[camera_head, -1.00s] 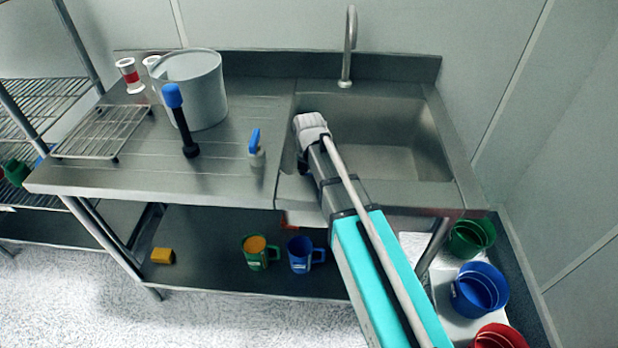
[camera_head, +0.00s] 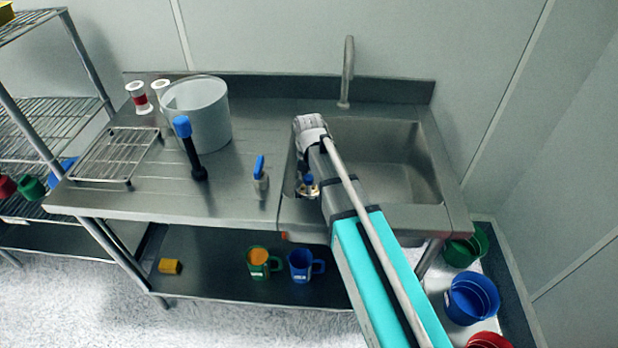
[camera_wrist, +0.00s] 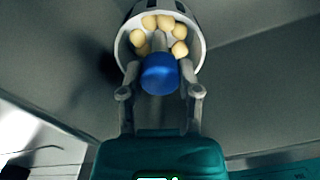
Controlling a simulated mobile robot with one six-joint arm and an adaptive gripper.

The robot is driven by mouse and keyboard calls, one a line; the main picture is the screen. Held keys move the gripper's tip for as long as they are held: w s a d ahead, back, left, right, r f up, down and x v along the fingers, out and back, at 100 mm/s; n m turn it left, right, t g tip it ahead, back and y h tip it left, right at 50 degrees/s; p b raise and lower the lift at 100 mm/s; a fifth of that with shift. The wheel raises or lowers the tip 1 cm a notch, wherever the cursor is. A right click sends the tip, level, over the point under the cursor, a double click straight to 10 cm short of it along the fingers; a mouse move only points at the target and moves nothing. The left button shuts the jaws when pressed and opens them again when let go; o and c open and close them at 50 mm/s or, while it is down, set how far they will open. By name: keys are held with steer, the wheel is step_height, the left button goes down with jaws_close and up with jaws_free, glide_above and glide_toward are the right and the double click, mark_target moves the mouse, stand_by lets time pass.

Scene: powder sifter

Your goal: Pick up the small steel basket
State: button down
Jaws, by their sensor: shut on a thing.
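The small steel basket (camera_wrist: 198,35) is a pale round cup in the wrist view, with several cream-coloured balls inside. A blue knob (camera_wrist: 160,74) tops its stem. My gripper (camera_wrist: 161,82) is shut on the stem, with one finger on each side by the knob. In the head view a small blue-topped metal piece (camera_head: 308,189) shows beside my arm at the sink's left front; it appears to be the basket. How far the basket is above the sink bottom cannot be told.
The sink (camera_head: 385,160) lies right of the steel worktop (camera_head: 235,200), with a faucet (camera_head: 346,75) behind. On the worktop stand a large grey bucket (camera_head: 205,115), a blue-topped black tool (camera_head: 190,150), a small blue-handled item (camera_head: 260,177) and a wire rack (camera_head: 115,155).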

steer(key=shift+r, duration=0.4)
stand_by(0.5)
step_height(320, 180, up, 24)
steer(key=p, duration=2.4)
steer(key=shift+f, duration=0.15)
steer(key=shift+d, duration=0.1)
